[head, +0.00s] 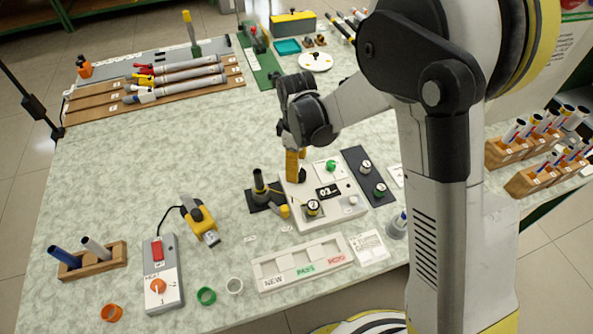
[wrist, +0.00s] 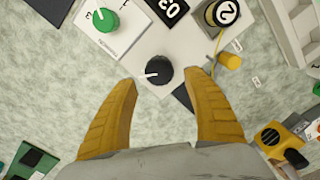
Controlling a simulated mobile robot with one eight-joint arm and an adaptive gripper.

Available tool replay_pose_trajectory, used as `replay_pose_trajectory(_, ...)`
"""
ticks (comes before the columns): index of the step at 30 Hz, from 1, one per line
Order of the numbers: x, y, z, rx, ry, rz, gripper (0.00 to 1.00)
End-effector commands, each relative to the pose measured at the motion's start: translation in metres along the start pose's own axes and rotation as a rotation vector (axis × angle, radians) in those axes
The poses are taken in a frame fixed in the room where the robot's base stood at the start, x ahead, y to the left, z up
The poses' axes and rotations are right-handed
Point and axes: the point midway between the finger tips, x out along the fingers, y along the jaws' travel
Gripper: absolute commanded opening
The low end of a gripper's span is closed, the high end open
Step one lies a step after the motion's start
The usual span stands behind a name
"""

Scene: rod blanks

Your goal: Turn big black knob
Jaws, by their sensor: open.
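The big black knob (wrist: 159,73) with a white pointer line sits at the corner of a pale panel (wrist: 190,48) in the wrist view. Its pointer points left in that view. My gripper (wrist: 162,78) is open, with one yellow finger on each side of the knob. The fingertips look level with the knob in the picture, but I cannot tell their height or whether they touch it. In the head view my gripper (head: 294,177) points down at the back left corner of the panel (head: 328,212) and mostly hides the knob.
Close by are a display reading 03 (head: 328,191), a green knob (wrist: 106,20) on a white plate, a cylinder marked 2 (wrist: 222,13) and a yellow plug (wrist: 230,60). A dark post (head: 259,182) stands left of the panel. A labelled tray (head: 302,261) lies in front.

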Motion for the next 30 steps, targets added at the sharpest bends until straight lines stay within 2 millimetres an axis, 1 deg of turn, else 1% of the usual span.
replay_pose_trajectory(1,-0.012,0.000,0.000,0.000,0.000,0.000,0.59)
replay_pose_trajectory(6,-0.051,0.000,0.000,0.000,0.000,0.000,0.59)
replay_pose_trajectory(9,-0.068,0.000,0.000,0.000,0.000,0.000,0.59)
replay_pose_trajectory(12,-0.080,0.000,0.000,0.000,0.000,0.000,0.59)
replay_pose_trajectory(17,-0.088,0.000,0.000,0.000,0.000,0.000,0.59)
replay_pose_trajectory(30,-0.088,0.000,0.000,0.000,0.000,0.000,0.59)
